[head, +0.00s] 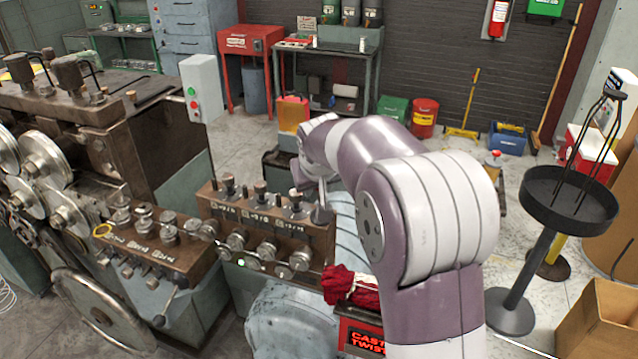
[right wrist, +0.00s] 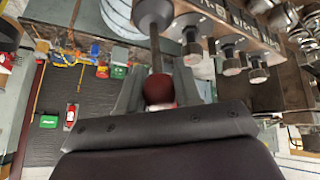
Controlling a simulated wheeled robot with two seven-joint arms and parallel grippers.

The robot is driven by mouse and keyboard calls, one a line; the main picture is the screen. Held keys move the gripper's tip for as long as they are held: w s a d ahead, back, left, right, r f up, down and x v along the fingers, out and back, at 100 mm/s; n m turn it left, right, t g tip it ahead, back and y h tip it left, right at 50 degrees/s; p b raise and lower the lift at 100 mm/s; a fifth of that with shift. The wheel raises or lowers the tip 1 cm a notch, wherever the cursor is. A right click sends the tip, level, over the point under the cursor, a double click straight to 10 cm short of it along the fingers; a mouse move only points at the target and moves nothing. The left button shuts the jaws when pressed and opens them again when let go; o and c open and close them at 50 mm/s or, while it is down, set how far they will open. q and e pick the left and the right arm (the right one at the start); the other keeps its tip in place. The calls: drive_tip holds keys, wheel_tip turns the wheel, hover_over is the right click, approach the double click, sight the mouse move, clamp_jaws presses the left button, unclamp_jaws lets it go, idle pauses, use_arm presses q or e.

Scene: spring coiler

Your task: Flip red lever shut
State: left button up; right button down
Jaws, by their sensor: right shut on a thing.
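The red lever has a round red knob (right wrist: 159,89), a thin grey shaft (right wrist: 156,52) and a dark round hub (right wrist: 153,14) in the right wrist view. My right gripper (right wrist: 160,92) is shut on the knob, one finger on each side. In the head view the lever's hub and lower shaft (head: 321,212) show at the right end of the brown control block (head: 262,228). The shaft rises from the hub toward my right gripper (head: 312,178). The knob is hidden there by my gripper and arm. My left gripper is not in view.
Several knobs and bolts crowd the brown block beside the lever. The coiler machine (head: 95,110) fills the left side. A bundle of red cloth (head: 352,288) lies below my right forearm.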

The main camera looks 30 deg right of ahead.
drive_tip(key=c, duration=0.8)
unclamp_jaws()
drive_tip(key=shift+a, duration=0.3)
drive_tip(key=shift+s+r, duration=0.15)
drive_tip(key=shift+r, duration=0.05)
drive_tip(key=b+v, duration=0.2)
drive_tip(key=v, duration=1)
drive_tip(key=shift+s+a+r, duration=0.1)
drive_tip(key=shift+r, duration=0.05)
